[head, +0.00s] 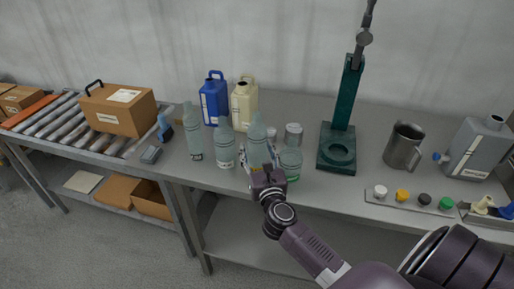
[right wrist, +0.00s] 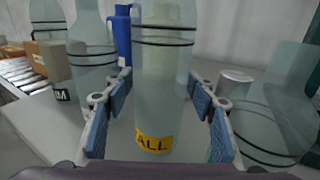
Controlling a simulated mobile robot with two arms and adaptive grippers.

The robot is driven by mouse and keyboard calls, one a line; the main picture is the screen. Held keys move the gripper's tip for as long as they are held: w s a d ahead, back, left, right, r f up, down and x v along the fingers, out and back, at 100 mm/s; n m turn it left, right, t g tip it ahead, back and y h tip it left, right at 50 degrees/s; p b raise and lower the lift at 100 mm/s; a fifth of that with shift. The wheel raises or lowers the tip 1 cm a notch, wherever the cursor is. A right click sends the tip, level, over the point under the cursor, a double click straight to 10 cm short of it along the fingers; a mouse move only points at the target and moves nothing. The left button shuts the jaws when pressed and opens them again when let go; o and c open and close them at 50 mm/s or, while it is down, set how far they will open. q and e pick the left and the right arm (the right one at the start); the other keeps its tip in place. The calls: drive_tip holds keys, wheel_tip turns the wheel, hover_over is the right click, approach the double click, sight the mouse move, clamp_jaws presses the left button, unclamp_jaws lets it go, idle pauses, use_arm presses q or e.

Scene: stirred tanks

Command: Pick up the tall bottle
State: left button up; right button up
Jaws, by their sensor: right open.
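The tall bottle (right wrist: 164,60) is pale green, clear, with dark bands and a yellow label reading "ALL", its first part turned out of sight. It stands upright on the bench, and in the head view the bottle (head: 257,133) is partly hidden by my gripper. My right gripper (right wrist: 162,98) is open, with its blue-padded fingers on either side of the bottle and gaps visible between. My left gripper is not in view.
A similar bottle (head: 225,147) stands close left, another (head: 193,133) farther left. A wide clear jar (head: 290,163) is close on the right, with a grey tin (head: 294,134) behind. Blue (head: 213,102) and cream (head: 243,105) jugs stand behind. A green stand (head: 338,145) is farther right.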

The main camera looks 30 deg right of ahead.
drive_tip(key=shift+c, duration=0.4)
drive_tip(key=c, duration=0.9)
